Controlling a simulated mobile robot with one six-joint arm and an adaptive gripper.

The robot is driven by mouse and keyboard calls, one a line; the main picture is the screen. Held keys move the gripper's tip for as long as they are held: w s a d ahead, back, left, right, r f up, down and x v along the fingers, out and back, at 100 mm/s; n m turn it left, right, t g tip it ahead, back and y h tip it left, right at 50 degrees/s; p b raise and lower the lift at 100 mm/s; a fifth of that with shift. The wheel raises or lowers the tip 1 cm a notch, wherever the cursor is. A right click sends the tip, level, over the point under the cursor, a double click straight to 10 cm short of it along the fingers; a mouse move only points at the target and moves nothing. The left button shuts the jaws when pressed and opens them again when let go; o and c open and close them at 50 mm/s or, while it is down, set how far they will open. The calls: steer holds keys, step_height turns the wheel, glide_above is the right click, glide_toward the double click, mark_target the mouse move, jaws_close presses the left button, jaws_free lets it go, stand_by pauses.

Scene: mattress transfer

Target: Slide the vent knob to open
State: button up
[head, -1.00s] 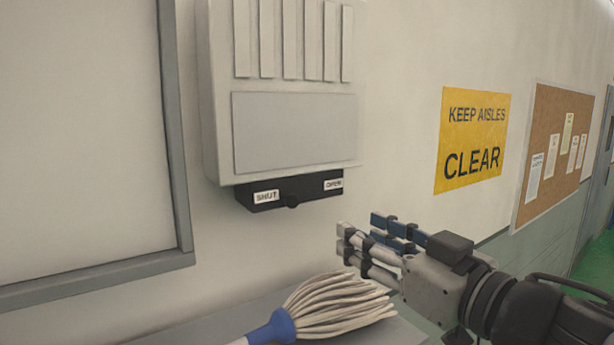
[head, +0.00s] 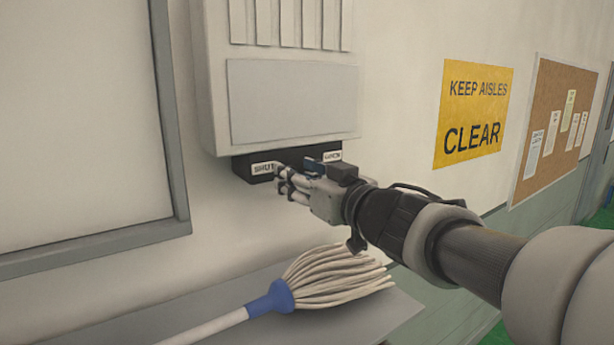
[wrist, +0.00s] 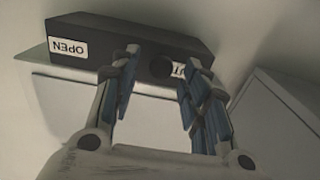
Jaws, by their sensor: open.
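The black vent bar (head: 240,168) runs along the bottom of the grey wall unit, with a SHUT label (head: 265,168) at its left and an OPEN label (head: 332,156) at its right. My gripper (head: 284,182) is at the bar, and its fingers hide the knob in the head view. The wrist view shows the bar (wrist: 100,32) upside down, with OPEN (wrist: 68,47) at the left. The round dark knob (wrist: 161,67) appears between my open fingertips (wrist: 163,66), near the partly hidden SHUT label. I cannot tell whether a finger touches it.
The grey wall unit (head: 292,100) stands above the bar. A mop (head: 270,300) lies on a grey ledge (head: 385,318) below my gripper. A framed panel (head: 170,120) is at the left; a yellow sign (head: 473,112) and a cork board (head: 555,125) are at the right.

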steer(key=shift+w+a, duration=0.3)
steer(key=shift+w, duration=0.05)
jaws_close()
stand_by(0.4)
